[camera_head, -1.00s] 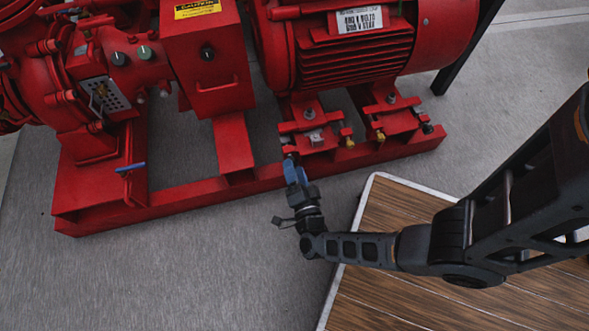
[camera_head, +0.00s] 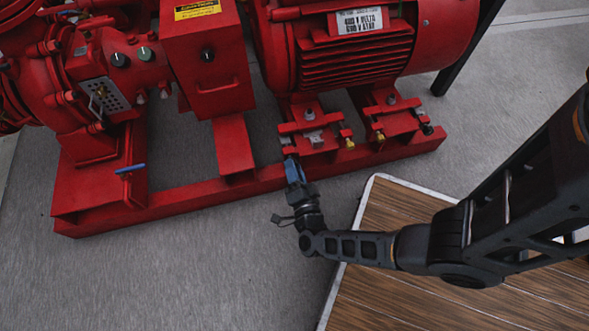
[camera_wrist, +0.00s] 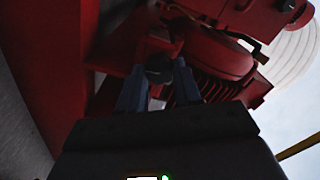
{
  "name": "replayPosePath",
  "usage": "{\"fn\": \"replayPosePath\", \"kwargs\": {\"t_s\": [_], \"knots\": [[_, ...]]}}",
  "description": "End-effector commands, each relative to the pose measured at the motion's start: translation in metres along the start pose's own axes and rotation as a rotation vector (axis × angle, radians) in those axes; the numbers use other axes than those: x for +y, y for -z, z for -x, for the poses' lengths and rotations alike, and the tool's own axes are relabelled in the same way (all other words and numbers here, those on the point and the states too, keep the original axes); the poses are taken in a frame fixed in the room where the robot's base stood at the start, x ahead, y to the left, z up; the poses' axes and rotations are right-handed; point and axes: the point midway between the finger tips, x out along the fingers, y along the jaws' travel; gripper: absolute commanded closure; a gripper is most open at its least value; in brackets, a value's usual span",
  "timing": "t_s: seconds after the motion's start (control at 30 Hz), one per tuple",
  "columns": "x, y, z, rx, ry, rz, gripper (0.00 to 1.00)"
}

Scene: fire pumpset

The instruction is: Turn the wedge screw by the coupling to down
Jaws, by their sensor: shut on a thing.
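The wedge screw by the coupling has a dark round head, seen in the wrist view (camera_wrist: 158,70) at the red motor foot. My gripper (camera_head: 289,160) is at the left side of the near-left motor foot (camera_head: 312,133). In the wrist view its two blue fingers (camera_wrist: 159,82) stand on either side of the dark head and are shut on it. In the head view the screw is mostly hidden by the fingers. I cannot tell the screw's angle from these frames.
The red base rail (camera_head: 200,191) runs just below the gripper. A second motor foot (camera_head: 393,116) with brass-coloured screws stands to the right. The large red motor (camera_head: 350,45) is above. A wooden platform (camera_head: 390,195) lies at lower right. The grey floor at lower left is clear.

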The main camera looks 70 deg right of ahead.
Motion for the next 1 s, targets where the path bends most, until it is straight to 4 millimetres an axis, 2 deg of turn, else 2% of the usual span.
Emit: {"fn": "replayPosePath", "kwargs": {"t_s": [0.27,0.47,1.0], "knots": [[0.0000,0.0007,0.0001,0.001,0.000,0.033,0.97],[-0.0002,0.0014,0.0003,0.002,-0.002,0.133,0.97],[-0.0006,0.0013,0.0007,0.002,-0.002,0.624,0.97]]}}
